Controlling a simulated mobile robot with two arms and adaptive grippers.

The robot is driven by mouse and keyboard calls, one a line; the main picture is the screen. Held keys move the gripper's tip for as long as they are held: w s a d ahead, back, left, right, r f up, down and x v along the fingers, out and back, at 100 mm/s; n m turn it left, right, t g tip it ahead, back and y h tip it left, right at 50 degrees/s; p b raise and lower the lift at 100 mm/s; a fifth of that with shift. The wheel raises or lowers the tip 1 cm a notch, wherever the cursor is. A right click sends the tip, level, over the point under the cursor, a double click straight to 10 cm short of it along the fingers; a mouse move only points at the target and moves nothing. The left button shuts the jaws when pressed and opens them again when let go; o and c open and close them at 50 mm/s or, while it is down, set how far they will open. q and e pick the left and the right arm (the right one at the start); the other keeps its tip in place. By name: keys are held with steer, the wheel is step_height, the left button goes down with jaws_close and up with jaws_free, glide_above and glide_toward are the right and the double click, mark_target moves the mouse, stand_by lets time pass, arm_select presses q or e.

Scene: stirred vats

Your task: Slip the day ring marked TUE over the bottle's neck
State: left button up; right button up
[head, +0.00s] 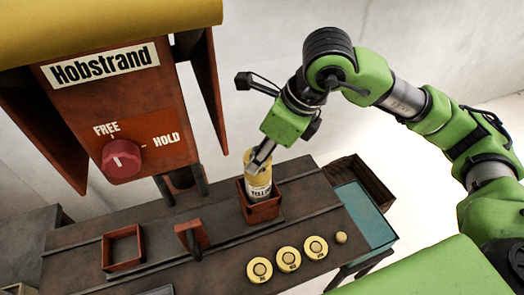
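The yellow bottle (259,190) with a white label stands in a small red holder (264,211). My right gripper (257,161) is at the bottle's top, partly covering its neck. I cannot tell whether its fingers grip anything there. My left gripper is not in view.
A red machine with a FREE/HOLD knob (122,158), its pointer toward FREE, stands behind the bench at left. An empty red square frame (123,248) and a red upright block (192,237) are on the bench.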

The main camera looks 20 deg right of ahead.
steer(key=o, duration=0.8)
steer(key=shift+r, duration=0.1)
steer(key=v, duration=1.2)
steer(key=shift+a, duration=0.1)
